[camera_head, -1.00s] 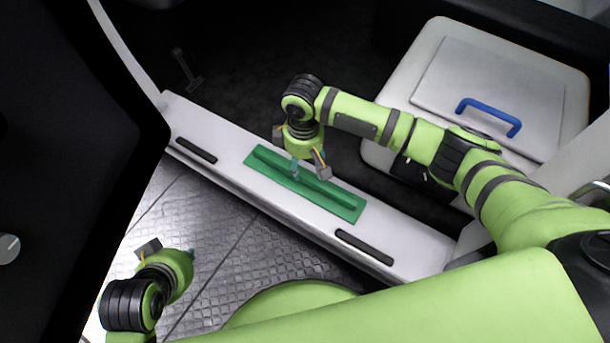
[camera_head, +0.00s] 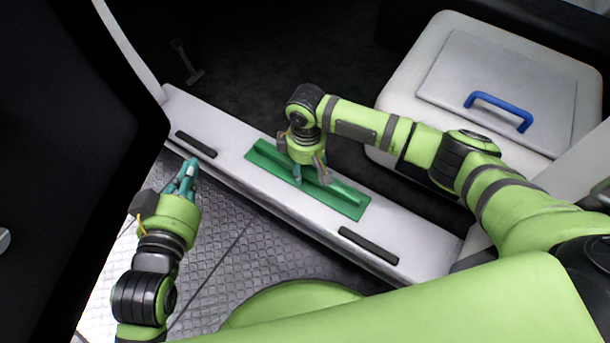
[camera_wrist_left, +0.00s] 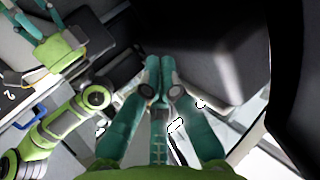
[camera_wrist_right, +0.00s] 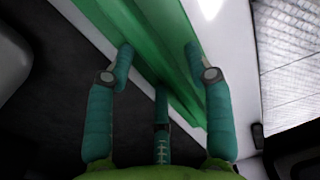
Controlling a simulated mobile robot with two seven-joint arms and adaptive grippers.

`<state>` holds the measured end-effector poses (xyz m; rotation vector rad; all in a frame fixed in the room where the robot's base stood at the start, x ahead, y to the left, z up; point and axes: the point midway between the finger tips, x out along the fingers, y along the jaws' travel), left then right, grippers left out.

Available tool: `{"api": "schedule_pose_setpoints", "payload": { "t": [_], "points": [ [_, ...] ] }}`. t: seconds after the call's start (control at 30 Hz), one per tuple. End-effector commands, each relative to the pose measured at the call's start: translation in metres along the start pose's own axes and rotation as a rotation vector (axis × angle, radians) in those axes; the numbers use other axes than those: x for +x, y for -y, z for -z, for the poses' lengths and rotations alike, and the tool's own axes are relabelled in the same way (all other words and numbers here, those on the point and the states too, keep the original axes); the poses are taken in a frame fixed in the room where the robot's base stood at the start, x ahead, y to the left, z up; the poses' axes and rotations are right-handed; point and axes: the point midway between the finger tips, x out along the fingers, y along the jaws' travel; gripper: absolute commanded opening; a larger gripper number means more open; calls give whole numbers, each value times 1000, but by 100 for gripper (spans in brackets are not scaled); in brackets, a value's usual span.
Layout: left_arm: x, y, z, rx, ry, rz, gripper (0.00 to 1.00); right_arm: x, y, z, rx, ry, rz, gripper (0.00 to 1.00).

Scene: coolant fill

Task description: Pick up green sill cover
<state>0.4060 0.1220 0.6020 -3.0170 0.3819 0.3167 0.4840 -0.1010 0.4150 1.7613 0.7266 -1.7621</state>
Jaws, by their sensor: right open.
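The green sill cover (camera_head: 340,199) is a long flat plate with a raised ridge along its middle. It lies on the pale door sill (camera_head: 225,170) in the head view. My right gripper (camera_head: 311,181) points down over the cover's middle. In the right wrist view, its open fingers (camera_wrist_right: 158,55) stand on either side of the cover's ridge (camera_wrist_right: 150,60). Whether the fingertips touch the cover I cannot tell. My left gripper (camera_head: 187,176) is near the sill's left end, away from the cover. Its fingertips (camera_wrist_left: 160,68) are together and empty in the left wrist view.
Black strips lie on the sill, one toward its left end (camera_head: 196,144) and one toward its right end (camera_head: 368,245). A pale box with a blue handle (camera_head: 498,110) is at the upper right. Metal tread flooring (camera_head: 235,235) lies in front of the sill.

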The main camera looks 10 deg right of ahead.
Motion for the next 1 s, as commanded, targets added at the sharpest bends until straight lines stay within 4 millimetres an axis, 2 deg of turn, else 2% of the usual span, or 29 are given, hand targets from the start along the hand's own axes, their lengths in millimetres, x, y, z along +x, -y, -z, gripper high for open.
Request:
{"api": "schedule_pose_setpoints", "payload": {
  "t": [0.2, 0.43, 0.47, 0.5, 0.57, 0.6, 1.0],
  "points": [
    [0, -5, 22, 6, -117, -11, 0, 9, 0, 0, 0, 0, 0, 53],
    [0, -6, 25, 6, -126, -11, 0, 9, 0, 0, 0, 0, 0, 53],
    [0, -6, 25, 6, -126, -11, 0, 9, 0, 0, 0, 0, 0, 49],
    [0, -6, 25, 6, -126, -11, 0, 9, 0, 0, 0, 0, 0, 33],
    [0, -6, 25, 6, -125, -11, 0, 9, 0, 0, 0, 0, 0, 9],
    [0, -6, 25, 5, -125, -11, 0, 9, 0, 0, 0, 0, 0, 0],
    [0, -6, 24, 5, -122, -12, 0, 8, 0, 0, 0, -1, -1, 0]
  ]
}}
